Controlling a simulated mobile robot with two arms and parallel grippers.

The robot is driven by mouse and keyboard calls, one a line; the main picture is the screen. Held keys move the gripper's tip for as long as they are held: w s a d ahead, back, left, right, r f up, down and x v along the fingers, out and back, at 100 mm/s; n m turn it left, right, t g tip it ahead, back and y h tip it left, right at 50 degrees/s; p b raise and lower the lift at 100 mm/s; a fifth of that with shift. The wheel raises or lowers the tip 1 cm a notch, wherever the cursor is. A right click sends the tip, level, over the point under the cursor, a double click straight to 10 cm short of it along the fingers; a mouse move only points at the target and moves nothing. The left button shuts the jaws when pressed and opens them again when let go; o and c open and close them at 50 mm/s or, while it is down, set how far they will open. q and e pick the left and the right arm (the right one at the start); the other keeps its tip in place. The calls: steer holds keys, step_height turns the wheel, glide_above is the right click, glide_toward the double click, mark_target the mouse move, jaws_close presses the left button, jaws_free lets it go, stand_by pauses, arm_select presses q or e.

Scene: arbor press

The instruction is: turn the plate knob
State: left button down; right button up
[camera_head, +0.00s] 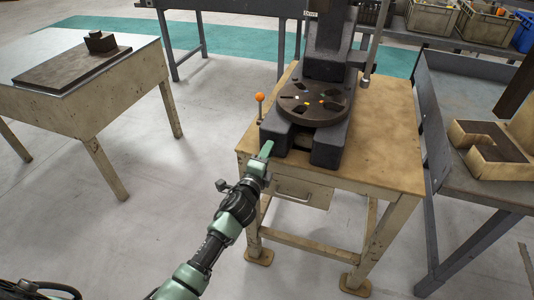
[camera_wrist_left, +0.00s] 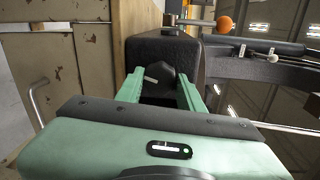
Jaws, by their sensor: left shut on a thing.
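The arbor press stands on a wooden-topped bench, with its dark round slotted plate (camera_head: 313,103) above a black forked base (camera_head: 328,146). In the head view my left gripper (camera_head: 266,149) is at the front left corner of this base. In the left wrist view its two green fingers (camera_wrist_left: 158,90) stand either side of a dark knob (camera_wrist_left: 160,78) with a white mark, on the end of the base. The gripper is shut on this knob. The mark looks tilted. The head view does not show the knob, hidden by the gripper. My right gripper is not in view.
An orange ball on a rod (camera_head: 260,97) rises just behind my left gripper. The bench has a drawer (camera_head: 296,193) below. A table (camera_head: 135,45) stands left, and a grey workbench with a wooden tray (camera_head: 497,172) stands right. Open floor lies between the left table and bench.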

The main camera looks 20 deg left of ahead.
arm_select(q)
steer(key=n, duration=0.6)
steer(key=n+h+p, duration=0.1)
steer(key=n, duration=0.5)
steer(key=shift+a+f+h, duration=0.15)
steer(key=shift+f+h, duration=0.05)
steer(key=shift+h, duration=0.1)
stand_by(0.4)
steer(key=c, duration=0.9)
jaws_free()
steer(key=shift+r, duration=0.1)
steer(key=shift+s, duration=0.1)
